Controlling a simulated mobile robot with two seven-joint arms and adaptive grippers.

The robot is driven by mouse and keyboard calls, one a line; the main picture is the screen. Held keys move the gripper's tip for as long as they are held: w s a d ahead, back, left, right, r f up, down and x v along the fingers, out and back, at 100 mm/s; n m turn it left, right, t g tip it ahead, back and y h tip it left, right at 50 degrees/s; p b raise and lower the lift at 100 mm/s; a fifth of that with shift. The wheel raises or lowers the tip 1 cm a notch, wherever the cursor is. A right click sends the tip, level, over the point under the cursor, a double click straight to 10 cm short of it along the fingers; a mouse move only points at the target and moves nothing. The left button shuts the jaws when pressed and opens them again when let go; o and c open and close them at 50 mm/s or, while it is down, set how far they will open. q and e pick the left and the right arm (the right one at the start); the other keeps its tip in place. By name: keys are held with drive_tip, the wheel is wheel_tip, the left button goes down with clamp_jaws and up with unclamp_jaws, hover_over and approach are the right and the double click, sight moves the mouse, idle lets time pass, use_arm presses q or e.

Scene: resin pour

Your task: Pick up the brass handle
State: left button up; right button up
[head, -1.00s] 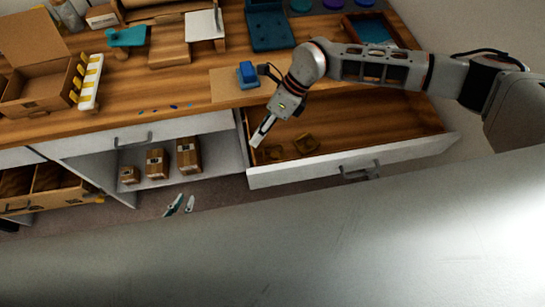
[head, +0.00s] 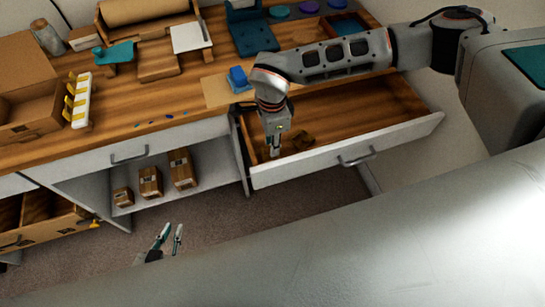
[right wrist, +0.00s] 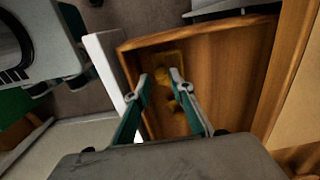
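Brass pieces (head: 302,141) lie on the wooden floor of the open drawer (head: 360,155), near its left end; I take the brass handle to be among them. My right gripper (head: 275,152) points steeply down into the drawer beside them, seen almost edge-on. In the right wrist view, my right gripper (right wrist: 161,76) is open, with a brass piece (right wrist: 162,74) showing between its fingertips. Contact cannot be told. More brass shows lower between the fingers. My left gripper (head: 171,228) is open and empty, low in front of the cabinet.
The drawer's walls and white front stand close around my right gripper. The worktop above holds a blue block (head: 238,79), a white rack with yellow parts (head: 81,100) and an open cardboard box (head: 28,85). Small cartons (head: 182,169) stand on the shelf below.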

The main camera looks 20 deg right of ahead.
wheel_tip(320, 180, down, 7)
drive_tip(key=shift+d+r, duration=0.1)
drive_tip(key=shift+r, duration=0.1)
clamp_jaws()
